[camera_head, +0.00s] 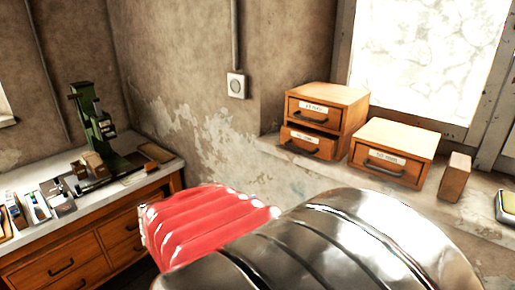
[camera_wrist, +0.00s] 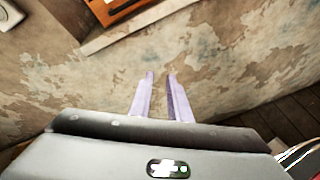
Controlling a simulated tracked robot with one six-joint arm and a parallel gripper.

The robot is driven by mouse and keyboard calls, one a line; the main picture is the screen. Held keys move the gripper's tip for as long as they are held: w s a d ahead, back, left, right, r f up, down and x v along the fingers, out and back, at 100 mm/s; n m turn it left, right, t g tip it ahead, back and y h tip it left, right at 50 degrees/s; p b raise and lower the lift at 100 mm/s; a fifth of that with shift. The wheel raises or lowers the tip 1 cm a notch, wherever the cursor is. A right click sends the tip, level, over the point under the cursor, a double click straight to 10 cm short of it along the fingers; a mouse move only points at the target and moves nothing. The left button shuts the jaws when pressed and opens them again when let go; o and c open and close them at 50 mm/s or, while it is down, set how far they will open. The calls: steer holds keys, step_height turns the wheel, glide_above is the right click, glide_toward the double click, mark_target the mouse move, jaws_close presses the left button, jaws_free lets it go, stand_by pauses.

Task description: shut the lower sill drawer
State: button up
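A two-drawer wooden cabinet (camera_head: 340,96) stands on the window sill in the head view. Its upper drawer (camera_head: 313,111) looks flush with the cabinet. Its lower drawer (camera_head: 308,142) juts out a little, with a pale label and a dark handle on its front. My gripper (camera_wrist: 160,76) shows in the wrist view, its two pale fingers apart with only the wall seen between them. It is open, empty and away from the drawers. A cut-off orange wooden front (camera_wrist: 108,10) shows at the top of that view; I cannot tell which drawer it is. The head view does not show the fingers.
A single-drawer wooden box (camera_head: 396,149) and a small wooden block (camera_head: 455,177) stand right of the cabinet on the sill (camera_head: 345,170). A bench (camera_head: 85,215) with a green press (camera_head: 97,130) is at the left. Peeling wall (camera_wrist: 220,60) fills much of the wrist view.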

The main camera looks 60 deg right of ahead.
steer(key=w+a+m+t+y, duration=0.2)
steer(key=a+t+y, duration=0.1)
steer(key=a, duration=0.9)
steer(key=w+a+f+m+t+y, duration=0.1)
steer(key=w+a+m+t+y, duration=0.2)
steer(key=a, duration=0.9)
steer(key=w+a+f+m+t+y, duration=0.1)
steer(key=w+a+m+t+y, duration=0.2)
steer(key=a, duration=0.9)
steer(key=y, duration=0.3)
steer(key=shift+a+y, duration=0.3)
steer(key=shift+a, duration=0.05)
